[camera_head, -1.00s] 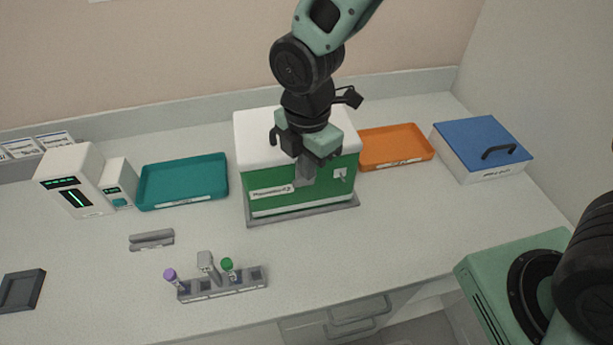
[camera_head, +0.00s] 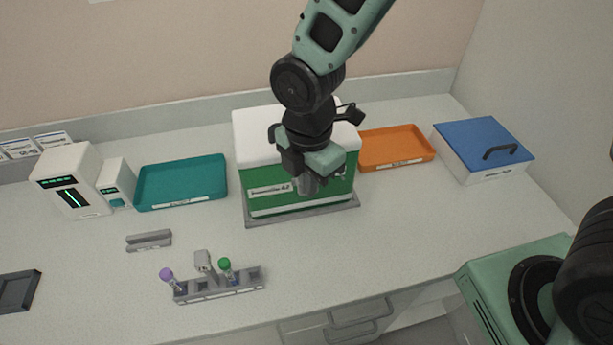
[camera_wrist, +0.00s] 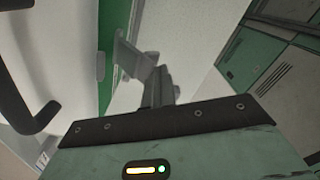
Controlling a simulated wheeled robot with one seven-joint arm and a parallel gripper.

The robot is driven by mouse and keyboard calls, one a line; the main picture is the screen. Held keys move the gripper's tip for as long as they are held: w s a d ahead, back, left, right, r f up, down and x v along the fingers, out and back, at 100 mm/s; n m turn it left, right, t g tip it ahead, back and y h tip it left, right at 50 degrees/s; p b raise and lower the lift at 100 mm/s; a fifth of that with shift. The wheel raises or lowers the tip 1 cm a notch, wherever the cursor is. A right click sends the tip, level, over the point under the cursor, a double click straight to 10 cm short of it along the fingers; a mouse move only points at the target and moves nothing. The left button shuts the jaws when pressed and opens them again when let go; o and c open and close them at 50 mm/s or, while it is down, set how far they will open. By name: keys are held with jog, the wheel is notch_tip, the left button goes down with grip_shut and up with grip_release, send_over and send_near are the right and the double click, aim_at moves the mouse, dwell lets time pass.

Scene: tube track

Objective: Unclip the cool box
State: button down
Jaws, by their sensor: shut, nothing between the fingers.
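The cool box (camera_head: 258,182) stands at the middle of the bench, green with a white lid (camera_head: 256,135) that sits closed on top. A small pale clip (camera_head: 341,176) shows on the right part of its front, partly hidden by my gripper. My gripper (camera_head: 308,187) is in front of the box's front face, pointing down, its fingers shut and empty. In the wrist view the shut fingers (camera_wrist: 157,88) are beside the box's green front (camera_wrist: 126,20). I cannot tell whether they touch it.
The box rests on a grey base (camera_head: 300,213). A teal tray (camera_head: 180,183) is to its left, an orange tray (camera_head: 396,148) and a blue-lidded box (camera_head: 483,150) to its right. A tube rack (camera_head: 220,286) stands in front. The bench to the front right is clear.

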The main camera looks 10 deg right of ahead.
jog(key=shift+w+d+f, duration=0.15)
jog(key=shift+w+f, duration=0.35)
jog(key=shift+f, duration=0.35)
jog(key=shift+s, duration=0.7)
jog(key=shift+r, duration=0.1)
notch_tip(320, 180, up, 9)
jog(key=s+p, duration=0.2)
jog(key=p, duration=0.6)
jog(key=shift+s, duration=0.25)
